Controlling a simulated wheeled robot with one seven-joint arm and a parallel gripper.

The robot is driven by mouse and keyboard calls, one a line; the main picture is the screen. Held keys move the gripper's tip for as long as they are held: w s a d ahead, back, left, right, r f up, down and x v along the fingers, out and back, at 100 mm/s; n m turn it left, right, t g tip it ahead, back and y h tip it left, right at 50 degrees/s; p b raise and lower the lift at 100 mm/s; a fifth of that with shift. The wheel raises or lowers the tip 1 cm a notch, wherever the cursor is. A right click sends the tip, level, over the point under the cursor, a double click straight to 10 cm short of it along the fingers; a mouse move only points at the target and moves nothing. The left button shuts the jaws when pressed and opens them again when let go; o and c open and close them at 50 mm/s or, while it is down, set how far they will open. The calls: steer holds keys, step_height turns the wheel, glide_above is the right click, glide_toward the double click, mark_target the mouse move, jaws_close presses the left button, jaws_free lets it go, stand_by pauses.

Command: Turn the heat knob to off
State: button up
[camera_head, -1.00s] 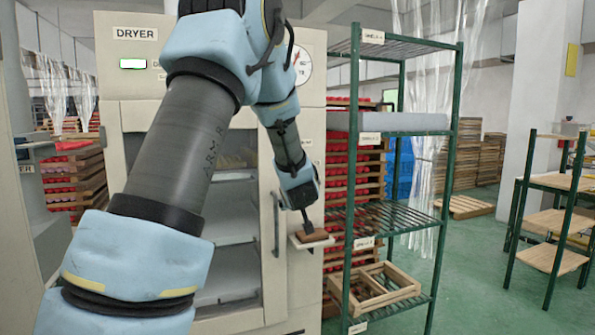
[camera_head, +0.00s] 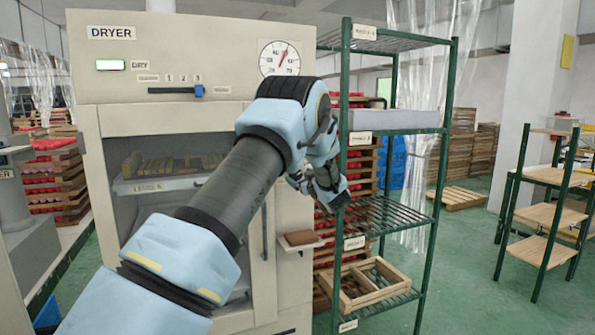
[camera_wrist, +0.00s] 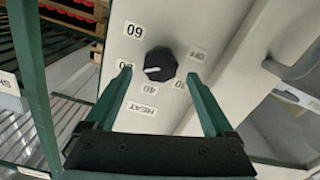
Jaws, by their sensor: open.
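The heat knob (camera_wrist: 160,64) is black with a white pointer mark, on a pale panel in the wrist view. Its mark points left, toward a number label partly covered by my left finger. A HEAT label (camera_wrist: 142,108) and number labels surround the knob. My gripper (camera_wrist: 158,74) is open, one finger on each side of the knob in the picture; I cannot tell whether they touch it. In the head view my gripper (camera_head: 335,198) is near the right side of the dryer (camera_head: 85,130), and my arm hides the knob.
A round dial (camera_head: 279,58), a lit indicator (camera_head: 110,65) and a blue slider (camera_head: 199,90) are on the dryer front. A brown block (camera_head: 301,237) lies on a small ledge. A green rack (camera_head: 436,160) stands close on the right, with a wooden crate (camera_head: 372,292) on its bottom shelf.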

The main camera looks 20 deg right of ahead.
mark_target(296, 174)
steer(key=shift+w+a+p, duration=0.15)
steer(key=shift+w+p, duration=0.15)
steer(key=shift+w, duration=1)
steer(key=shift+c, duration=0.2)
steer(key=c, duration=1.3)
steer(key=shift+f, duration=0.1)
